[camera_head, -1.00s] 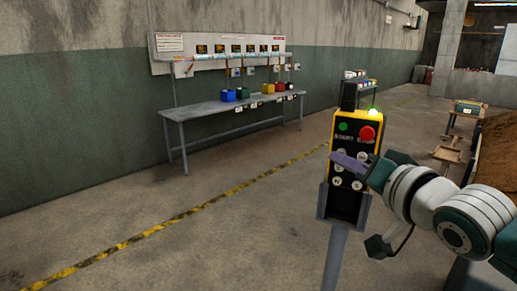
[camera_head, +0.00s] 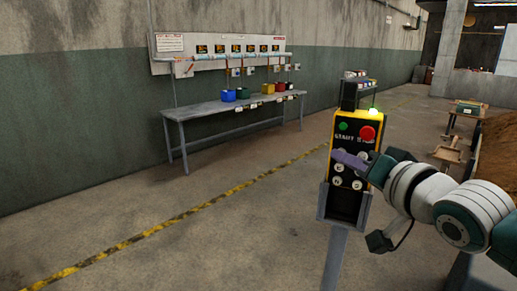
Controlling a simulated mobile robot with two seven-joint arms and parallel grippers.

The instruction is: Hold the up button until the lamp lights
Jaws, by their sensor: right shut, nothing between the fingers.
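A control box (camera_head: 345,125) with a black face and yellow edges stands upright on a grey post. It has a green button (camera_head: 343,127), a red button (camera_head: 367,133) and several small pale round buttons (camera_head: 338,181) below them. A small lamp (camera_head: 374,111) at its top right glows green. My right gripper (camera_head: 335,155), with purple fingers, is shut and empty. Its fingertips lie across the face above the small buttons; whether they touch or press one cannot be told. The fingers hide part of the face. My left gripper is not in view.
A grey bench (camera_head: 215,108) with several coloured boxes stands against the left wall, below a panel of small displays. A yellow-black line (camera_head: 190,214) crosses the floor. A wooden stand (camera_head: 448,153) and a brown heap (camera_head: 496,150) are at right. The floor at left is clear.

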